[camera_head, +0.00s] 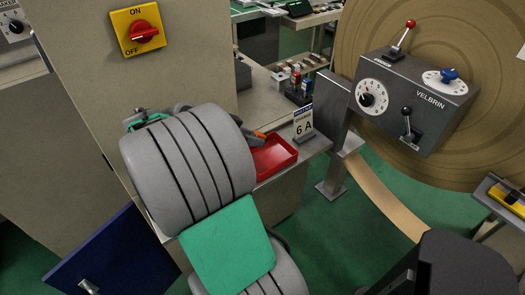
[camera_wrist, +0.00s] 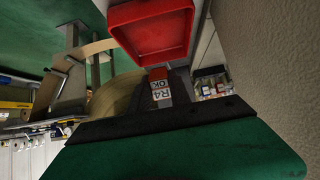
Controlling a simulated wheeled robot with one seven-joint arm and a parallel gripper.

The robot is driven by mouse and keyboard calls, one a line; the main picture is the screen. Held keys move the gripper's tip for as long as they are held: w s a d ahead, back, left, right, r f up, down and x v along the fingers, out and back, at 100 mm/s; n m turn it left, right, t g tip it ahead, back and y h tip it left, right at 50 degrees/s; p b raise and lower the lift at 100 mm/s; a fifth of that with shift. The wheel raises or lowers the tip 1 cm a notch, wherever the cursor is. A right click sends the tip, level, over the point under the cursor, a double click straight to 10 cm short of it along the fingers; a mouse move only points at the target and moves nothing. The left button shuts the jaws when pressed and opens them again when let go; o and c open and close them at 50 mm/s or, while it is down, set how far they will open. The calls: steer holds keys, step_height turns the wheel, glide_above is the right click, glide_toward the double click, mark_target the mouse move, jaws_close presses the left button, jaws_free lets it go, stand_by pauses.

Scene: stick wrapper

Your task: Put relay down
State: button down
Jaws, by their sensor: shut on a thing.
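My gripper (camera_wrist: 160,84) is shut on a small relay (camera_wrist: 161,95), which has a pale face marked "R4 OK" and a reddish end. The relay shows between the dark fingers in the wrist view. A red tray (camera_wrist: 150,48) lies just beyond the relay there and looks empty in the part that shows. In the head view the red tray (camera_head: 275,157) sits on the counter's near edge, partly behind my grey and green arm. I cannot tell how high the relay is above the counter.
A small sign reading "6 A" (camera_head: 304,122) stands right of the tray. Several small items (camera_head: 298,80) stand further back on the counter. A grey VELBRIN control box (camera_head: 415,98) with levers is at the right. A tall panel with a red switch (camera_head: 143,32) rises at the left.

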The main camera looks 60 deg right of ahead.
glide_above(263, 161)
step_height(263, 161, down, 5)
steer(key=shift+s+f, duration=0.1)
steer(key=shift+f, duration=0.05)
step_height(263, 161, down, 3)
steer(key=shift+d+r+p, duration=0.1)
steer(key=shift+p, duration=0.35)
steer(key=shift+f, duration=0.4)
steer(key=c, duration=1.2)
jaws_free()
